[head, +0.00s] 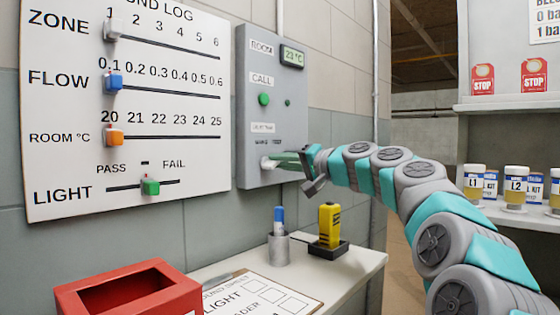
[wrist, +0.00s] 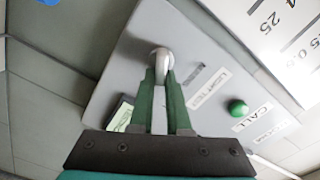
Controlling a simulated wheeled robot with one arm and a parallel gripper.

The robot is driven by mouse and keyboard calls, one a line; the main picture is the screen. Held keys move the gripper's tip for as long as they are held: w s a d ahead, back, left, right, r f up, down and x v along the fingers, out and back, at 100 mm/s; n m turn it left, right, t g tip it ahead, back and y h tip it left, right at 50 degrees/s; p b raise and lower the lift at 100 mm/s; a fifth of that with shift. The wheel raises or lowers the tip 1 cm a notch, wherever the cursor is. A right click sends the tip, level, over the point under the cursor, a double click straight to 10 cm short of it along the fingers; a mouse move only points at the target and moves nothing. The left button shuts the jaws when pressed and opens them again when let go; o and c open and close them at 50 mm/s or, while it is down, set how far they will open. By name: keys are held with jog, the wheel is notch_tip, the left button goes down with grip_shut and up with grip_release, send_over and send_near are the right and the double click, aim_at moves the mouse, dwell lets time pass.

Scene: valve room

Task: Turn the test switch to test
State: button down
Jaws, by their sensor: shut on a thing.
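The grey wall panel (head: 275,110) carries the test switch (head: 267,162), a pale lever on a round base, at its lower end below a small label. In the wrist view the switch (wrist: 160,57) shows its round metal base, with a pale lever running between my green fingers. My gripper (head: 284,160) reaches the panel from the right and is shut on the lever; it also shows in the wrist view (wrist: 161,92). The fingers hide part of the switch and markings near it, so I cannot tell its exact setting.
The panel also has a green call button (head: 264,99) and a display (head: 292,57). A log board (head: 125,95) with sliders hangs to the left. Below, a table (head: 350,268) holds a yellow device (head: 329,226), a metal cup (head: 279,249) and a clipboard (head: 262,300). A red tray (head: 180,300) stands front left.

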jog(key=c, duration=0.9)
grip_release()
jog(key=shift+s+d, duration=0.1)
jog(key=shift+d, duration=0.05)
jog(key=v, duration=0.7)
jog(key=shift+s+d+b, duration=0.15)
jog(key=shift+d+b, duration=0.1)
jog(key=shift+b, duration=0.1)
